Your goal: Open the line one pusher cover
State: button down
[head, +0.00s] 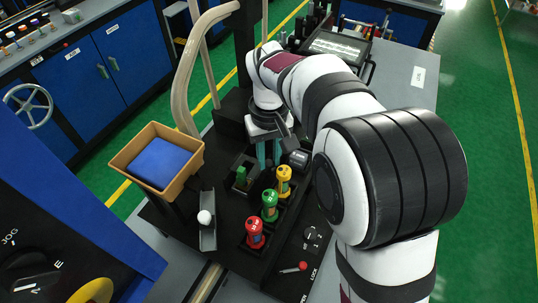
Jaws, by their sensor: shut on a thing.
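My gripper (268,158) points down over the black machine deck, its teal fingers close together behind the row of coloured spools. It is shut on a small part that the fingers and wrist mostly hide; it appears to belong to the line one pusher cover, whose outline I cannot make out. A dark open-topped housing (233,187) with a green piece (241,174) in it stands just left of the fingers.
Yellow (284,181), green (270,205) and red (255,234) spools stand in front of my gripper. A tan bin (192,164) with a blue pad is at left, near a white ball (205,217) in a grey chute. A red-tipped lever (302,266) is at front right.

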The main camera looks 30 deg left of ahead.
jog(key=shift+w, duration=1.3)
jog(key=c, duration=0.7)
grip_release()
notch_tip(320, 180, up, 16)
jog(key=shift+f, duration=0.1)
